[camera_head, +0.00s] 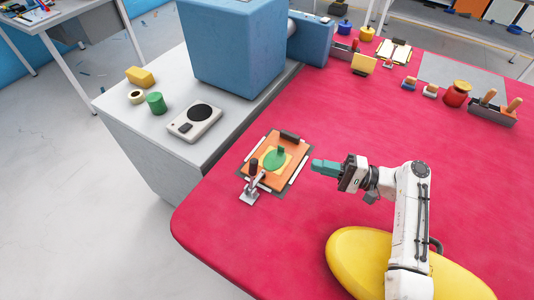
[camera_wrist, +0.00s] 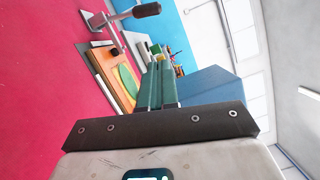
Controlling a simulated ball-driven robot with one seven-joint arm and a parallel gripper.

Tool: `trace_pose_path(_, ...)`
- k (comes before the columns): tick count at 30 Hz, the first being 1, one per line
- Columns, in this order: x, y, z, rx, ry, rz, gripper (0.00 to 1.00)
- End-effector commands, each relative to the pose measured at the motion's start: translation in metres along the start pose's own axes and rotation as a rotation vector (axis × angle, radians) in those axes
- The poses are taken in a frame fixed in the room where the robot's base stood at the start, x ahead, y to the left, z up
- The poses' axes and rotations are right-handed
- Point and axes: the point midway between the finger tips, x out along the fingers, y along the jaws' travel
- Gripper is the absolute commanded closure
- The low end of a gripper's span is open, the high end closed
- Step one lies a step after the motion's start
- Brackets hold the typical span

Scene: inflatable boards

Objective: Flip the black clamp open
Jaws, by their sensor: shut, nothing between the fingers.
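The clamp (camera_head: 250,190) is a silver metal toggle with a black handle (camera_head: 254,168). It stands at the near-left edge of an orange board (camera_head: 287,175), and its handle points up. In the wrist view the clamp's black handle (camera_wrist: 147,10) is at the top, with its metal arm left of it. A yellow patch and a green oval piece (camera_head: 273,160) lie on the board. My gripper (camera_head: 315,165) has teal fingers, shut and empty. It is just right of the board, apart from the clamp. The fingers also show in the wrist view (camera_wrist: 160,66).
A black block (camera_head: 289,136) sits at the board's far edge. A grey bench (camera_head: 150,125) with a scale (camera_head: 195,122) and a large blue box (camera_head: 240,45) stands to the left. The red table (camera_head: 360,120) is clear around my gripper. Jars and tools stand at the far right.

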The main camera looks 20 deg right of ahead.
Motion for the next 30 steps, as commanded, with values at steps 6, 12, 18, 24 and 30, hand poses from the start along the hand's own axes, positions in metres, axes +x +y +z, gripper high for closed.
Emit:
trace_pose_path(6,0.001,0.000,0.000,0.000,-0.001,0.002,1.00)
trace_pose_path(12,0.018,0.000,0.001,0.001,-0.005,0.003,1.00)
trace_pose_path(18,0.056,0.001,0.002,0.000,-0.006,0.003,1.00)
trace_pose_path(24,0.095,0.001,0.001,0.001,-0.005,0.004,1.00)
trace_pose_path(30,0.118,-0.002,0.019,0.004,-0.002,0.004,1.00)
